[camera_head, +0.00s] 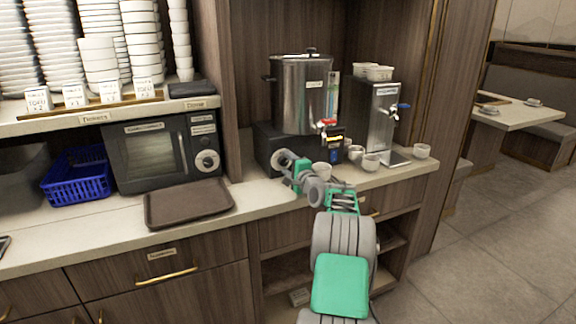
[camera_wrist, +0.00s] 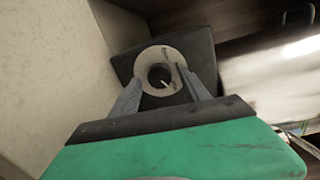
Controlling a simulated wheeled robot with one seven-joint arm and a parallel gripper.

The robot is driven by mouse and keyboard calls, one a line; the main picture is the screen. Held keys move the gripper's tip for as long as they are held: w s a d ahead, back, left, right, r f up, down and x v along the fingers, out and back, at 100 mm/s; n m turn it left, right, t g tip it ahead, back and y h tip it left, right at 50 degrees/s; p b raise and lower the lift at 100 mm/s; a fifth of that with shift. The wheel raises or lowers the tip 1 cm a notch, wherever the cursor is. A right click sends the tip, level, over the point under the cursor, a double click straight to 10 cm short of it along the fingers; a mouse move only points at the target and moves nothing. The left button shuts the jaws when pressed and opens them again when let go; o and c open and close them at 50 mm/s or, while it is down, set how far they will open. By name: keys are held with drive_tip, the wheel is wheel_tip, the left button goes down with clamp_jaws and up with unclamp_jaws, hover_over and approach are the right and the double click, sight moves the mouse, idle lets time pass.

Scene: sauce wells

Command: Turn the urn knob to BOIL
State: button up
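The steel urn (camera_head: 302,95) stands on a black base (camera_head: 262,140) on the counter. In the head view a pale round dial (camera_head: 281,157) shows low on the base's front, partly hidden by my gripper (camera_head: 294,168). The wrist view shows the pale ring of the dial (camera_wrist: 150,57) with the dark urn knob (camera_wrist: 159,75) at its centre and a light pointer mark. My gripper (camera_wrist: 163,82) is open, its two grey fingers apart on either side of the knob. I cannot tell whether they touch it. The dial's lettering is not readable.
Several white cups (camera_head: 370,162) stand right of the base, before a steel dispenser (camera_head: 381,115). A red-handled tap (camera_head: 327,125) sticks out above my gripper. A microwave (camera_head: 148,155) and a brown tray (camera_head: 188,204) are to the left.

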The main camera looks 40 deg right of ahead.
drive_tip(key=v, duration=0.7)
drive_tip(key=shift+s+a, duration=0.1)
drive_tip(key=shift+s, duration=0.3)
